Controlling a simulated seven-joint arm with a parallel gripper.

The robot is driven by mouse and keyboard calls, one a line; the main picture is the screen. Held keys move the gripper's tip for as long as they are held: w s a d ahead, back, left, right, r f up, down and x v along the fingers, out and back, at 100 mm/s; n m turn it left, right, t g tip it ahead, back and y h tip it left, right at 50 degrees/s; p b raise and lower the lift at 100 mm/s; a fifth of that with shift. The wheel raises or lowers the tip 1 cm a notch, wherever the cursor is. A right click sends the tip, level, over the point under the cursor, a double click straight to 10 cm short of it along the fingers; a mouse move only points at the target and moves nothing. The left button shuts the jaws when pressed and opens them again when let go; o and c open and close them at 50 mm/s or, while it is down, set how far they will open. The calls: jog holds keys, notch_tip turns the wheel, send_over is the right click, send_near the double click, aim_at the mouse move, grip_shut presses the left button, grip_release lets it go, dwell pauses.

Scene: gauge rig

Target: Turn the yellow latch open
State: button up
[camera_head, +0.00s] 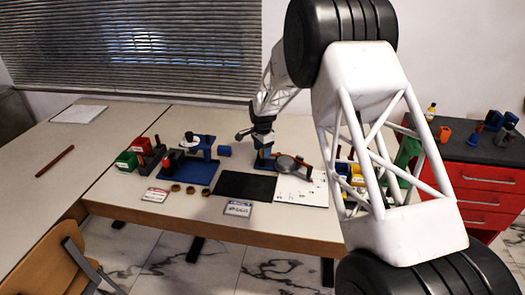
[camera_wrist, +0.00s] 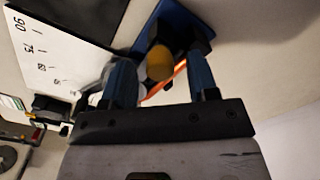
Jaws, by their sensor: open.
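In the wrist view, a rounded yellow part (camera_wrist: 160,64), which looks like the yellow latch, shows between the two blue fingers of my gripper (camera_wrist: 160,72). The fingers are apart, with gaps beside the yellow part; I cannot tell whether either touches it. A dark block and a blue base (camera_wrist: 182,18) lie just beyond it. In the head view, my gripper (camera_head: 264,145) points down over the blue base (camera_head: 263,161) at the middle of the table. The yellow latch cannot be made out there, as my gripper covers that spot.
A grey round gauge (camera_head: 287,164) stands just right of my gripper. A white marked sheet (camera_head: 303,190) and a black mat (camera_head: 244,186) lie in front. A blue fixture (camera_head: 198,172) and green and red boxes stand left. A red drawer cabinet (camera_head: 480,175) stands right.

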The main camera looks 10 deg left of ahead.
jog(key=shift+r, duration=3.65)
jog(key=shift+d+r, duration=0.1)
jog(key=shift+s+d+r, duration=0.15)
jog(key=shift+d+r, duration=0.05)
jog(key=shift+r, duration=0.05)
jog(key=s+d+r+n+t, duration=0.1)
jog(key=s+d+r+n, duration=0.3)
jog(key=s+d+r, duration=1.7)
jog(key=s+d+n, duration=0.1)
jog(key=s+d, duration=0.4)
jog(key=s, duration=0.6)
jog(key=s+d+f+n+t, duration=0.1)
jog(key=s+d, duration=0.3)
jog(key=s, duration=0.8)
jog(key=s+d+f+n, duration=0.1)
jog(key=s+d+n, duration=0.2)
jog(key=s, duration=0.9)
jog(key=d, duration=0.2)
jog(key=shift+s+d+t, duration=0.25)
jog(key=shift+d+t, duration=0.05)
